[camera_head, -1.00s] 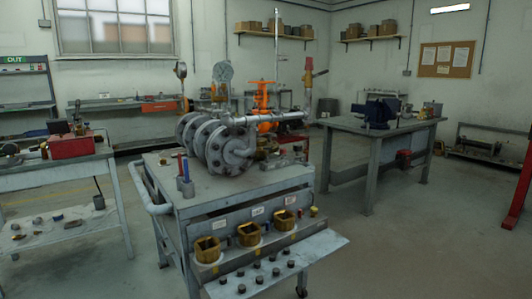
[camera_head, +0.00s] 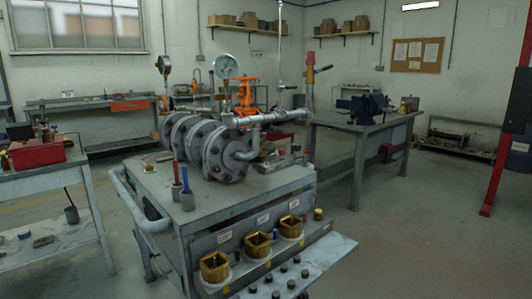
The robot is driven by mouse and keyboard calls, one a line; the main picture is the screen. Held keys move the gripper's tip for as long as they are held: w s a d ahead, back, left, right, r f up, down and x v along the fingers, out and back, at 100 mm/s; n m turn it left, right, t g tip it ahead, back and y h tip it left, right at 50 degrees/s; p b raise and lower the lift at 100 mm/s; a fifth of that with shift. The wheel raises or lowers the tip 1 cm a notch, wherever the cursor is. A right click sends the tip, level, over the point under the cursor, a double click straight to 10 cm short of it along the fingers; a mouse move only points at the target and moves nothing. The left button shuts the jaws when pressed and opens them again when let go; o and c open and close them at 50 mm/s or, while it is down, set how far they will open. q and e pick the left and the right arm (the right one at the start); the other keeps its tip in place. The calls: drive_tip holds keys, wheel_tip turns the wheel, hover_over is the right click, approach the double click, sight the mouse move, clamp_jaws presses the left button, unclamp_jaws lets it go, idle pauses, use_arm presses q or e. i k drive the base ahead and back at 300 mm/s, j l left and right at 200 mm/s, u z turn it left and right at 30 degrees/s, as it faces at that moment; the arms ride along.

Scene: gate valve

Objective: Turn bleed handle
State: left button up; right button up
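The gate valve assembly stands on a grey metal cart (camera_head: 140,178). It has large grey bolted flanges (camera_head: 222,152), a grey pipe (camera_head: 265,117) along its top and an orange valve part (camera_head: 246,92) behind that pipe. A round gauge (camera_head: 227,66) rises above the assembly, and a second gauge (camera_head: 164,64) stands to its left. A red-topped upright part (camera_head: 310,72) stands at the right end of the pipe. Which part is the bleed handle I cannot tell for sure at this size. Neither of my grippers is in view.
Yellow square cups (camera_head: 257,245) and a tray of dark bolts (camera_head: 290,272) stick out at the cart's front. A bench with a blue vise (camera_head: 366,107) stands right, a table with a red box (camera_head: 36,153) left. Floor is clear at the right front.

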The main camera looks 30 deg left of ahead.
sight(267, 151)
drive_tip(key=j+z, duration=0.25)
drive_tip(key=j, duration=0.35)
drive_tip(key=j+z, duration=0.2)
drive_tip(key=j, duration=0.4)
drive_tip(key=k+j+z, duration=0.25)
drive_tip(key=j, duration=0.3)
drive_tip(key=j+z, duration=0.15)
drive_tip(key=j, duration=0.3)
drive_tip(key=j+z, duration=0.2)
drive_tip(key=j, duration=0.3)
drive_tip(key=k+j+z, duration=0.15)
drive_tip(key=j, duration=0.25)
drive_tip(key=k+j+z, duration=0.2)
drive_tip(key=j, duration=0.25)
drive_tip(key=j+z, duration=0.15)
drive_tip(key=j, duration=0.3)
drive_tip(key=k+j+z, duration=0.15)
drive_tip(key=j, duration=0.25)
drive_tip(key=k+j, duration=0.15)
drive_tip(key=j, duration=0.25)
drive_tip(key=k+j+z, duration=0.15)
drive_tip(key=j, duration=0.25)
drive_tip(key=k+j+z, duration=0.25)
drive_tip(key=k+j, duration=0.15)
drive_tip(key=k, duration=0.15)
drive_tip(key=i+u, duration=0.2)
